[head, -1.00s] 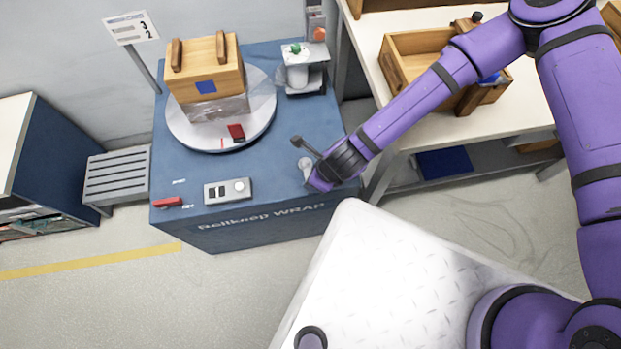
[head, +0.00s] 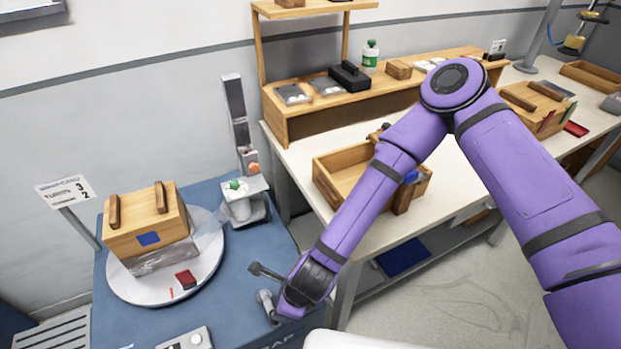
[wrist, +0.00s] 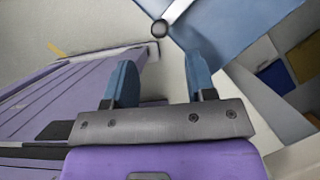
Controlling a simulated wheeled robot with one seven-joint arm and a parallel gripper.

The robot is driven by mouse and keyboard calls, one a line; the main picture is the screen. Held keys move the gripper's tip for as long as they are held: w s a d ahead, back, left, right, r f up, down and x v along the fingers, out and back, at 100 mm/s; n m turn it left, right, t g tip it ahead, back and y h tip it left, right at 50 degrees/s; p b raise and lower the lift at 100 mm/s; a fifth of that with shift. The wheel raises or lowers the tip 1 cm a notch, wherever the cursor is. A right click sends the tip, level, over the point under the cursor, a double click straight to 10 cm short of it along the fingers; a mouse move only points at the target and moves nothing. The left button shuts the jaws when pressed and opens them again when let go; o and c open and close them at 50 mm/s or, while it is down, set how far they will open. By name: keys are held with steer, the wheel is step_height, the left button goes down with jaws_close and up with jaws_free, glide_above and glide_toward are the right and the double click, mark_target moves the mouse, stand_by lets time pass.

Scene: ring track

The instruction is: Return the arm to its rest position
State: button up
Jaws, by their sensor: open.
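My purple arm (head: 400,150) reaches from the right side of the head view down to the front right edge of the blue wrapping machine. My gripper (wrist: 162,85) shows in the wrist view with its two blue-grey fingers spread apart and nothing between them.
A wooden box (head: 150,225), partly wrapped in film, stands on the white turntable (head: 205,265). The white workbench (head: 300,160) with an open wooden crate (head: 335,175) is behind my arm. Floor is clear at lower right (head: 470,290).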

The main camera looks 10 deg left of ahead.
steer(key=w+d+r+n+t, duration=0.1)
steer(key=w+d+r+n, duration=0.45)
steer(key=w+r, duration=0.4)
steer(key=w+d+r+n+t, duration=0.1)
steer(key=w+d+r+n, duration=0.45)
steer(key=r, duration=0.65)
steer(key=w+d+r+n+t, duration=0.1)
steer(key=w+d+r, duration=0.2)
steer(key=d+r, duration=0.5)
steer(key=s+d+r+n+t+h, duration=0.1)
steer(key=s+d+r+n+h, duration=0.25)
steer(key=d+r, duration=0.95)
steer(key=s+d+r+n, duration=0.1)
steer(key=s+d+r, duration=0.4)
steer(key=s, duration=0.2)
steer(key=s+d+r+n+t, duration=0.1)
steer(key=s+d+r, duration=0.3)
steer(key=s+d, duration=0.2)
steer(key=shift+s+r+h, duration=0.4)
steer(key=shift+s+h, duration=0.05)
steer(key=shift+s, duration=0.5)
steer(key=shift+w+n, duration=0.1)
steer(key=shift+n, duration=0.15)
